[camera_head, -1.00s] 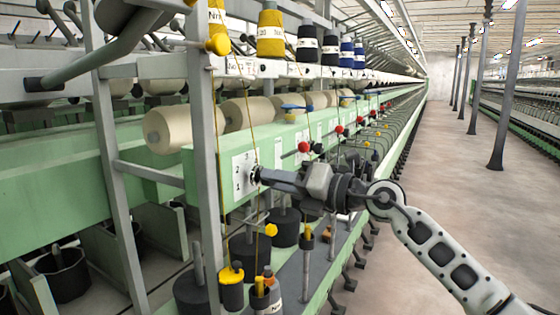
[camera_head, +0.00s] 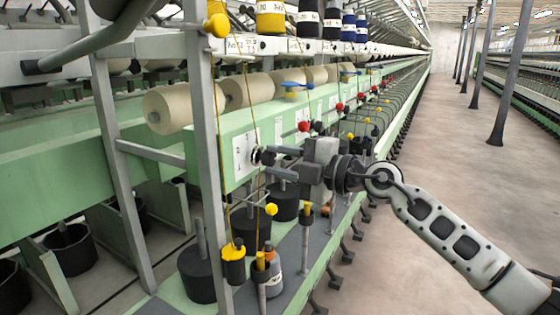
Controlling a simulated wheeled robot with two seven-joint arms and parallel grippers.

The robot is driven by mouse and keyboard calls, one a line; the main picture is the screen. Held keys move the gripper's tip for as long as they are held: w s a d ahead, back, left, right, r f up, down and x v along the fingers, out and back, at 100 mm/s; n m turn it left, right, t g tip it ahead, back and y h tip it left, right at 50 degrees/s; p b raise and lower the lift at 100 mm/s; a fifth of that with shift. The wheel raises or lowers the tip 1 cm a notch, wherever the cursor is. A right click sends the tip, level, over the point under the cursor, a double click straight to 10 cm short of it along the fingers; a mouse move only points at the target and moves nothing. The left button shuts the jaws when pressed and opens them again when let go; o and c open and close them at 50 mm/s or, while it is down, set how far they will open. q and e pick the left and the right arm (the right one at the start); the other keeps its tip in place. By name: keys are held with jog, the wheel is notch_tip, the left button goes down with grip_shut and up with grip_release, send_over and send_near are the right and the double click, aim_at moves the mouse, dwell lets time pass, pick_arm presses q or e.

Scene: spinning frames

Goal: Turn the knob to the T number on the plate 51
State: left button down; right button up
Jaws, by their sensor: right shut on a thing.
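A dark round knob (camera_head: 257,156) sits on a white number plate (camera_head: 240,164) on the end face of the green machine box. The plate's digits are too small to read surely. My right gripper (camera_head: 268,163) reaches in from the right, with its two fingers one above the other in the picture. It is shut on the knob, whose far side is partly hidden by the fingers. My left gripper is not in view.
A grey upright post (camera_head: 205,150) stands left of the plate, with yellow threads hanging beside it. Below are dark pots and an orange-capped bottle (camera_head: 273,272). Red balls and blue levers line the box's right side. The aisle floor (camera_head: 440,150) at right is clear.

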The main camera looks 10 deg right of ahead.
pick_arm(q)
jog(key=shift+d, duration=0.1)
pick_arm(e)
jog(key=shift+m, duration=2.1)
jog(key=o, duration=1)
jog(key=shift+d, duration=0.1)
pick_arm(q)
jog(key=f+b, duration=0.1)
jog(key=b, duration=0.1)
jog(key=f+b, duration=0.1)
jog(key=b, duration=0.1)
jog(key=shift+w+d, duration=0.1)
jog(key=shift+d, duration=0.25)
pick_arm(e)
jog(key=v, duration=1.6)
jog(key=shift+r, duration=0.1)
